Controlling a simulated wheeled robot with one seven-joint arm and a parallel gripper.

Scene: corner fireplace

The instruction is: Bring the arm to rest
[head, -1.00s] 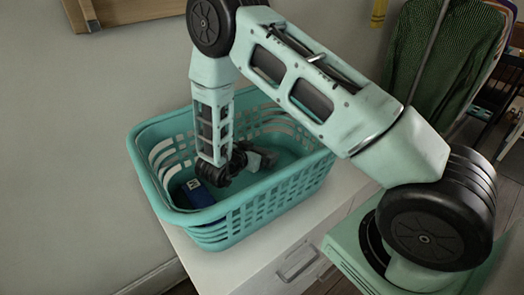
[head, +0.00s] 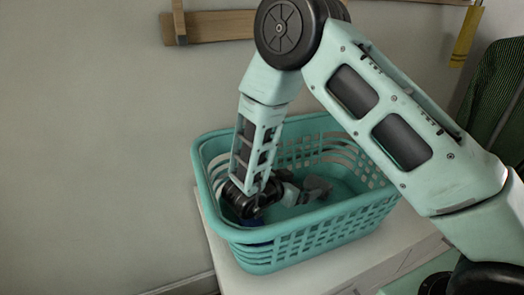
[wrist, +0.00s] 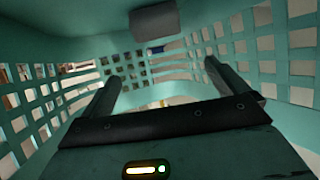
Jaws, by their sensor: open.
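My arm reaches down into a teal laundry basket (head: 228,232), and my gripper (head: 318,188) is low inside it, partly hidden by the wrist and dim. In the wrist view my gripper (wrist: 162,76) shows two dark fingers spread wide apart with nothing between them. The basket's slotted walls (wrist: 265,48) surround the fingers on both sides. A small dark blue thing (wrist: 155,50) shows beyond the fingers. In the head view only a bit of blue shows low in the basket, mostly hidden by the wrist and the rim.
The basket stands on a white cabinet top (head: 300,281) against a plain wall (head: 90,140). A wooden rail (head: 222,25) is fixed to the wall above. Dark green clothing (head: 495,100) hangs at the right. A grey block (wrist: 154,20) shows at the top of the wrist view.

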